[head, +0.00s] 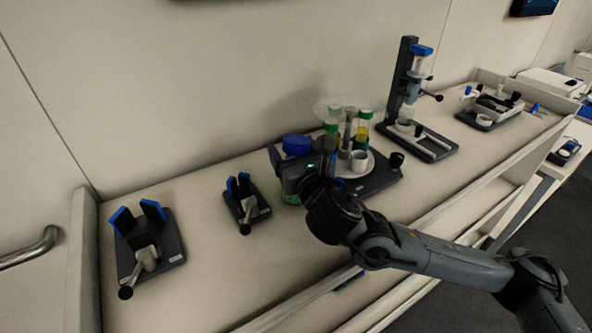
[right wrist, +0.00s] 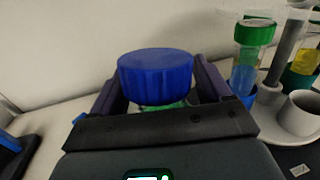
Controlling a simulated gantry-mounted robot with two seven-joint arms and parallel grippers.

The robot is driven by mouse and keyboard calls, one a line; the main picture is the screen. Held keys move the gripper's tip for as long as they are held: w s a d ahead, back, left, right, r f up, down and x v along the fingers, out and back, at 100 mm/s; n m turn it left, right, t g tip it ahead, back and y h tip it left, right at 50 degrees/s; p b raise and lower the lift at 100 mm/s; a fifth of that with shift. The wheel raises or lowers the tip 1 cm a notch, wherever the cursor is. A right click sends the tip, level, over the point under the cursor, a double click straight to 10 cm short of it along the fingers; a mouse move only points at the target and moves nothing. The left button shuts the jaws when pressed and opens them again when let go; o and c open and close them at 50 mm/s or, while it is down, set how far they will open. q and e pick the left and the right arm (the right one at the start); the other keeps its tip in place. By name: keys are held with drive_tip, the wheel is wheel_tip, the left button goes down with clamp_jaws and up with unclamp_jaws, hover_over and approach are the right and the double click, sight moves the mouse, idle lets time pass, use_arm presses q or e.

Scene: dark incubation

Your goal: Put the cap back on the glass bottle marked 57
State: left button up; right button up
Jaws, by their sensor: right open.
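A glass bottle (head: 289,186) with green contents stands on the bench in the middle of the head view, partly hidden by my right gripper. A wide blue cap (head: 296,144) sits at its top. In the right wrist view the blue cap (right wrist: 155,74) is between my fingers, with a strip of green-tinted glass (right wrist: 160,106) under it. I cannot tell whether the cap is fastened. The number on the bottle is not readable. My right gripper (head: 293,160) is open around the bottle, one finger on each side. My left gripper is not in view.
A round carousel (head: 358,170) with tubes and a cup stands close on the right. Two clamp fixtures (head: 148,245) (head: 246,201) with blue pads lie to the left. A dark stand (head: 408,80) and a tray (head: 496,106) are farther right. Bare bench lies along the front.

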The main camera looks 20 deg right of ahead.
idle(0.3)
clamp_jaws()
idle(0.3)
